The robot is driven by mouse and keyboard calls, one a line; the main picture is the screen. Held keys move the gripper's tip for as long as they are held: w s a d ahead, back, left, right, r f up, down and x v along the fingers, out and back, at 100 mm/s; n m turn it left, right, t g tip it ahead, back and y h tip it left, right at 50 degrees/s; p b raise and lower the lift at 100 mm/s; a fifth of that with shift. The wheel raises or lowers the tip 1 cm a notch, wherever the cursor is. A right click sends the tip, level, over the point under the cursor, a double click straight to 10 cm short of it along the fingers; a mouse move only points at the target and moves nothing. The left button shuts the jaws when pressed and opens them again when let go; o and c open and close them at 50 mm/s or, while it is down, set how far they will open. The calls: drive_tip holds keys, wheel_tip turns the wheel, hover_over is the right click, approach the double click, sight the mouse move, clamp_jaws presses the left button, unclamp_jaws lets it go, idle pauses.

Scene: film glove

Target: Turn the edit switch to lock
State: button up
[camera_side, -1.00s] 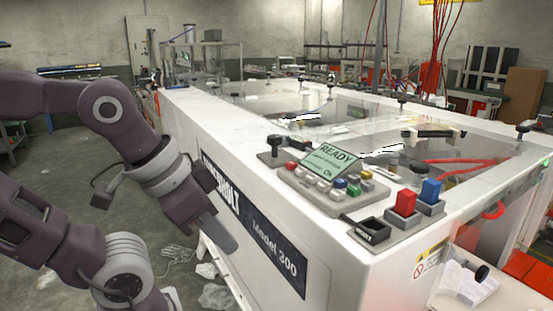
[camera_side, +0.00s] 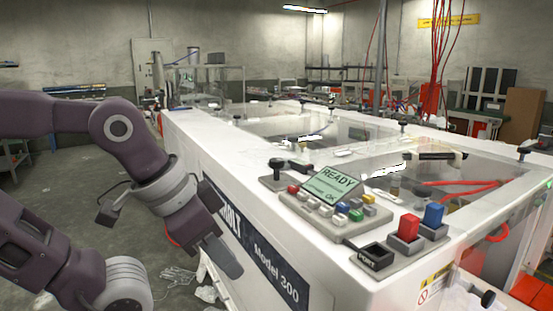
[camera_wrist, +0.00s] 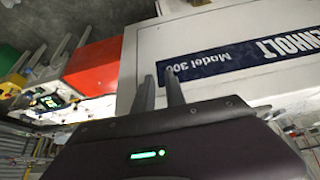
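A black-handled lever switch on a small grey base (camera_side: 277,168) stands at the left end of the control panel, on top of the white machine. Its handle points up and its labels are too small to read, so I cannot tell whether it is the edit switch or which setting it is at. The switch is not in the wrist view.
A green "READY" screen (camera_side: 328,184) and several coloured buttons sit right of the lever. The machine's front face (camera_side: 325,265) borders my gripper.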

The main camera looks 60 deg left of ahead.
drive_tip(key=o, duration=0.7)
drive_tip(key=shift+m+g, duration=0.8)
drive_tip(key=w+a+r, duration=0.1)
drive_tip(key=w+r, duration=0.1)
drive_tip(key=w+a+r, duration=0.1)
drive_tip(key=w+r, duration=0.1)
drive_tip(key=w, duration=0.1)
drive_tip(key=w+a+r, duration=0.1)
drive_tip(key=w+r, duration=0.1)
drive_tip(key=shift+w+a+r, duration=0.15)
drive_tip(key=shift+w+r, duration=0.1)
drive_tip(key=shift+r, duration=0.1)
drive_tip(key=w+a+r+m, duration=0.1)
drive_tip(key=w+a+r, duration=0.2)
drive_tip(key=w+a, duration=0.1)
drive_tip(key=shift+w+a+r+m+g+h, duration=0.2)
drive_tip(key=shift+w+m+g+h, duration=0.1)
drive_tip(key=shift+w+m+h, duration=0.15)
drive_tip(key=m+h, duration=0.2)
drive_tip(key=m, duration=0.3)
approach(276, 160)
drive_tip(key=f, duration=0.2)
drive_tip(key=x, duration=0.6)
drive_tip(key=shift+w+d+f, duration=0.1)
drive_tip(key=shift+w+f, duration=0.05)
drive_tip(key=shift+w, duration=0.3)
clamp_jaws()
